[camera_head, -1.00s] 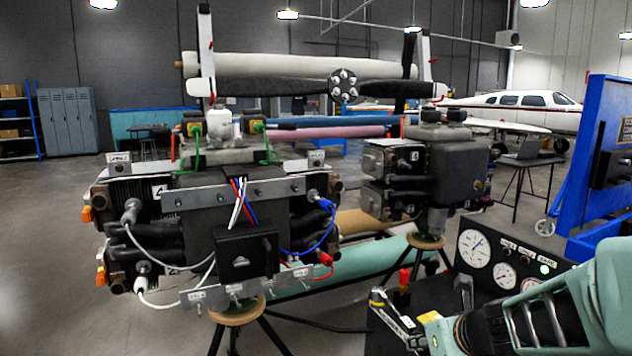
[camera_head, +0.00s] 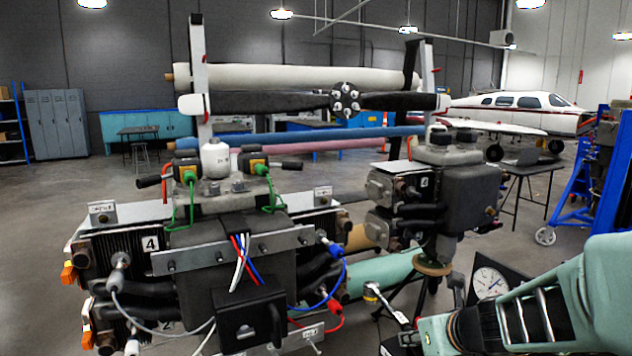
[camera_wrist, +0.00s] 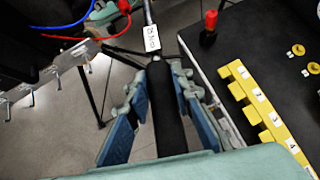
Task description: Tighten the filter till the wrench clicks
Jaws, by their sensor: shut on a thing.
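A white canister (camera_head: 215,158), which looks like the filter, stands upright on top of the near engine (camera_head: 205,250), between two black units with green leads. My gripper (camera_head: 428,332) is at the lower right, well apart from the canister. In the wrist view my gripper (camera_wrist: 163,92) is shut on the black handle of a wrench (camera_wrist: 165,115). The wrench shaft, with a white tag, points away from the gripper. In the head view the wrench (camera_head: 390,304) reaches up and left, its head near the teal tube. The canister is not seen in the wrist view.
A second engine (camera_head: 440,185) stands behind to the right, with a propeller (camera_head: 345,101) beyond. A gauge panel (camera_head: 490,280) is beside my arm. In the wrist view a black cart top holds a yellow numbered rack (camera_wrist: 262,108) and a red-handled tool (camera_wrist: 209,27). Loose wires hang off the near engine.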

